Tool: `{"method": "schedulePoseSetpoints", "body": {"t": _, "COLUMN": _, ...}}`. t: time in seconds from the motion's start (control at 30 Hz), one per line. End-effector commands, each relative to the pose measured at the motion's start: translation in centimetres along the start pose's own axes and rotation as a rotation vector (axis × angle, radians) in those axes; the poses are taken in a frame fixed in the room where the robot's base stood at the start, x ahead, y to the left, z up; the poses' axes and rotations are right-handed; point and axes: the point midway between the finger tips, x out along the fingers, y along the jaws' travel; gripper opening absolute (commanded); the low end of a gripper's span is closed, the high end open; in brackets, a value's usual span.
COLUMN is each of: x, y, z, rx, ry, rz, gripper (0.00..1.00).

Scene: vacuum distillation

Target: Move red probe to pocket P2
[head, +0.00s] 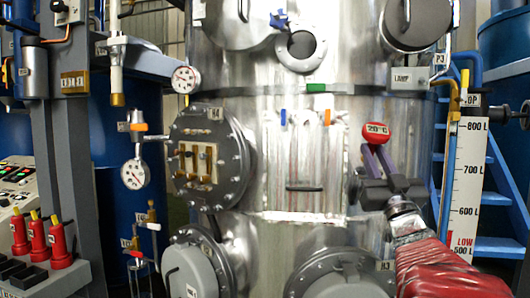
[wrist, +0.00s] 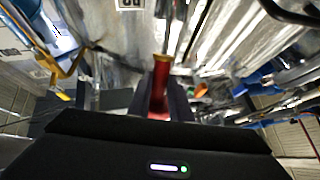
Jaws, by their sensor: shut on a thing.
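The red probe (head: 376,132), with a round head marked 20°C, is held up in front of the steel vessel (head: 335,195) at right of centre in the head view. My gripper (head: 374,155) is shut on it from below. The wrist view shows the red probe (wrist: 159,88) upright between the dark fingers of my gripper (wrist: 160,100), with a yellowish end at the top. The probe's lower part is hidden by the fingers. I cannot make out a P2 label in either view. A P3 label (head: 440,59) shows at the vessel's upper right.
The vessel carries a flange with brass fittings (head: 196,165), pressure gauges (head: 184,79) and round ports. A level scale (head: 467,185) and blue steps (head: 497,245) are at right. Red yellow-tipped items (head: 59,243) stand at lower left beside a control panel (head: 15,175).

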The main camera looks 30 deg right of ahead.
Motion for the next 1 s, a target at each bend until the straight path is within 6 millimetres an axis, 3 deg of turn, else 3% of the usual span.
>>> {"method": "schedulePoseSetpoints", "body": {"t": 1.0, "x": 0.0, "y": 0.0, "z": 1.8, "rx": 0.001, "ry": 0.0, "rz": 0.001, "gripper": 0.0}}
